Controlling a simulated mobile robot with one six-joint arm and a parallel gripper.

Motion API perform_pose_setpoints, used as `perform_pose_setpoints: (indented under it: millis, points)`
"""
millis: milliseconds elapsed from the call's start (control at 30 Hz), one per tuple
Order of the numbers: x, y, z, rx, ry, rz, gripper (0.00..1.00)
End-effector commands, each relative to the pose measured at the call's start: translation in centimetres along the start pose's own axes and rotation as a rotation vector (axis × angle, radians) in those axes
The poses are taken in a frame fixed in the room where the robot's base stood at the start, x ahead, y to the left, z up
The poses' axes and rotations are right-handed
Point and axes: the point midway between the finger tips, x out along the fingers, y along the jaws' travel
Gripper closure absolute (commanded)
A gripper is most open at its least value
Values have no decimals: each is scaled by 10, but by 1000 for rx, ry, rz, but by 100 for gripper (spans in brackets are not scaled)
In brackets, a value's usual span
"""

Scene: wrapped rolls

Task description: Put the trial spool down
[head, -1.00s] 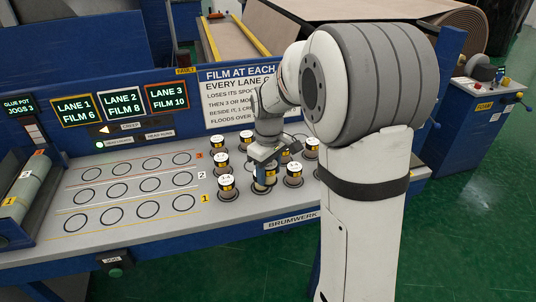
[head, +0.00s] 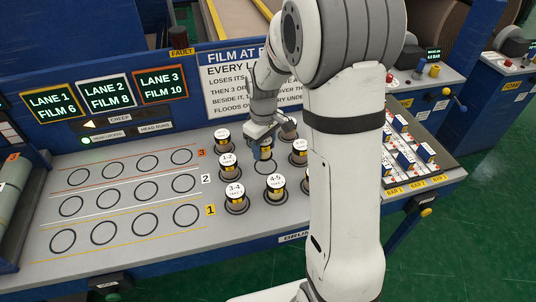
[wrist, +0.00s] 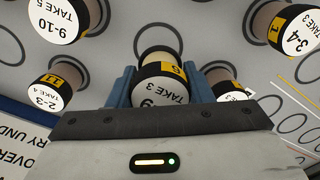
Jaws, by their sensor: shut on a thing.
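My gripper (head: 262,146) is shut on a short spool, which hangs over the pale deck among the standing spools. In the wrist view the held spool (wrist: 161,88) shows a black body, a yellow tag and a white end reading "TAKE 3", partly cut off by the gripper. The blue fingers (wrist: 160,92) lie on either side of it. An empty ring (head: 266,166) shows just below the gripper in the head view. Whether this spool is the trial one cannot be read.
Spools stand around it, including "1-2" (head: 227,163), "3-4" (head: 236,196) and "4-5" (head: 275,188). To the left, three lanes of empty rings (head: 104,233) are clear. Lane signs (head: 105,91) stand behind. A rack with labelled bars (head: 410,155) is at right, partly behind my arm.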

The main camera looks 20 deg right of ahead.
Motion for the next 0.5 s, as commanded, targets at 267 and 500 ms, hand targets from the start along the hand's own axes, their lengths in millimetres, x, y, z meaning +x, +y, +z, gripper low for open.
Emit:
perform_pose_setpoints:
  millis: [267, 500]
  points:
    - [33, 4, 3, 12, -2, -1, 79]
    - [45, 6, 4, 14, 1, 1, 79]
